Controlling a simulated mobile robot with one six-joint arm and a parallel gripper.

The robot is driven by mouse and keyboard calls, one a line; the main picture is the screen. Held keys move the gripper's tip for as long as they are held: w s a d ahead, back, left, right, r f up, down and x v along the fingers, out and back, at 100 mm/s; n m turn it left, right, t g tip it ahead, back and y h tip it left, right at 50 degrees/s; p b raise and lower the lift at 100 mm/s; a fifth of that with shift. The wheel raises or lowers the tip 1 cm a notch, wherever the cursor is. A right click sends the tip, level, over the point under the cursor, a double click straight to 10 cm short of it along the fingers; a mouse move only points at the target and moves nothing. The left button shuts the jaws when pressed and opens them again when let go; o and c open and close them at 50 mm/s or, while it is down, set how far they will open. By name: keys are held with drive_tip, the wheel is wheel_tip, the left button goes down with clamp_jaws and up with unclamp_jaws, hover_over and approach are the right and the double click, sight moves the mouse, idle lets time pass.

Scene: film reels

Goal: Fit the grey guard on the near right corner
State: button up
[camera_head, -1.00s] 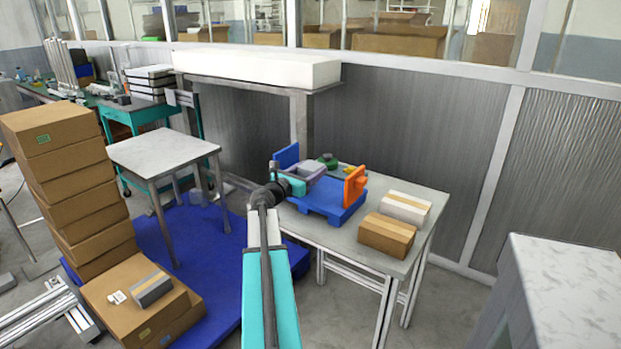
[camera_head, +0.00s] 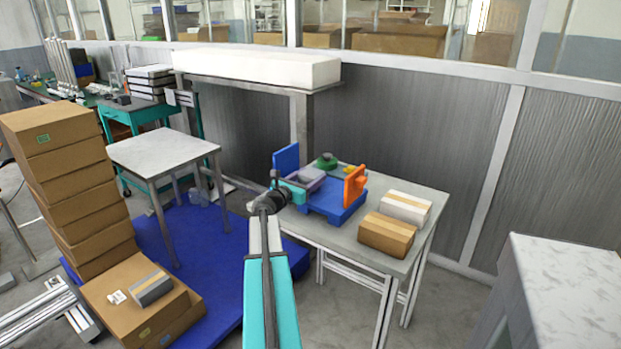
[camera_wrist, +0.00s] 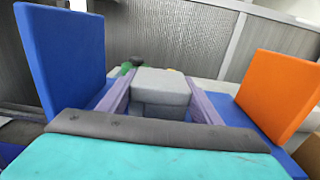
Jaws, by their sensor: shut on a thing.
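My gripper (camera_head: 308,180) is shut on the grey guard (camera_head: 314,172), over the left part of a small blue pallet (camera_head: 338,203) on the table. In the wrist view the grey guard (camera_wrist: 161,82) sits between the two purple fingers, its lower part partly shadowed. An orange guard (camera_head: 355,186) stands at the pallet's right side and a blue guard (camera_head: 286,158) at its far left; they flank my gripper in the wrist view. My gripper hides the pallet's left near part, and I cannot tell whether the grey guard touches the pallet.
The grey table (camera_head: 335,235) also carries a brown box (camera_head: 387,235) and a whiter box (camera_head: 405,207) right of the pallet. A green part (camera_head: 327,161) and a small yellow part (camera_head: 352,170) lie behind the grey guard. A white-topped table (camera_head: 160,152) stands left.

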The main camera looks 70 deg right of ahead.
drive_tip(key=shift+f, duration=0.1)
drive_tip(key=o, duration=1.2)
drive_tip(key=shift+c, duration=0.2)
drive_tip(key=shift+b+v, duration=0.3)
drive_tip(key=shift+v, duration=5.75)
drive_tip(key=shift+o, duration=0.2)
